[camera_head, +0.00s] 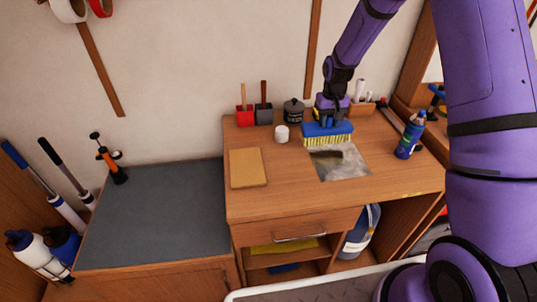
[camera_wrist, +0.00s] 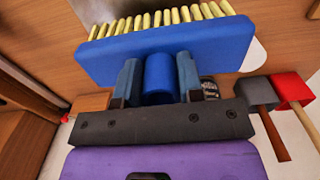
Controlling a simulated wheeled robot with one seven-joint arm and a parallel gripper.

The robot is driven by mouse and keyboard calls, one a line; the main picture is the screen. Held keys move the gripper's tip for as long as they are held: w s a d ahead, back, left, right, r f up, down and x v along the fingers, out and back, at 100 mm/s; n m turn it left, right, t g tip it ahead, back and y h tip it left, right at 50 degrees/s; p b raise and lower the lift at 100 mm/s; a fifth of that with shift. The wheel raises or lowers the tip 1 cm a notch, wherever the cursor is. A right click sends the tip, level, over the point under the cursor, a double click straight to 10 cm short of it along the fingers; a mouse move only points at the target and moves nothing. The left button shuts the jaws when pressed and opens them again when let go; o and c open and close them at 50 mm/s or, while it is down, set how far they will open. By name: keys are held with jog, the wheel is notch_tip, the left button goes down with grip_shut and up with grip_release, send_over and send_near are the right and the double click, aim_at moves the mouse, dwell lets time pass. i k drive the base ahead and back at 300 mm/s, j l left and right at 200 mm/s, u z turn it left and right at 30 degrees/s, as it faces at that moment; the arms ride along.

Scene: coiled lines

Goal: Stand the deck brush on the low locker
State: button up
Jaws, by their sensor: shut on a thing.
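The deck brush (camera_head: 327,132) has a blue block and pale yellow bristles. My gripper (camera_head: 332,112) is shut on its short blue upright grip, with the bristles facing down, over the back of the wooden desk. In the wrist view the brush (camera_wrist: 170,50) fills the top, and the fingers of my gripper (camera_wrist: 160,82) stand on either side of the blue cylinder grip. I cannot tell whether the bristles touch the desk. The low locker (camera_head: 160,215) is to the left of the desk, with a dark grey top that looks bare apart from its back left corner.
The desk (camera_head: 285,208) carries a tan pad (camera_head: 247,168), a white cup (camera_head: 282,133), a grey patch (camera_head: 340,160) and a blue bottle (camera_head: 409,136). Red and dark scoops (camera_head: 245,115) stand behind. An orange pump (camera_head: 110,160) stands at the locker's back left corner.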

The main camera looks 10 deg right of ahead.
aim_at(163, 214)
jog(key=j, duration=0.55)
jog(key=k+j, duration=0.15)
jog(key=j, duration=0.95)
jog(key=i+j, duration=0.2)
jog(key=j, duration=0.2)
jog(key=i+j, duration=0.2)
jog(key=j, duration=0.15)
jog(key=i+j, duration=0.2)
jog(key=j, duration=0.2)
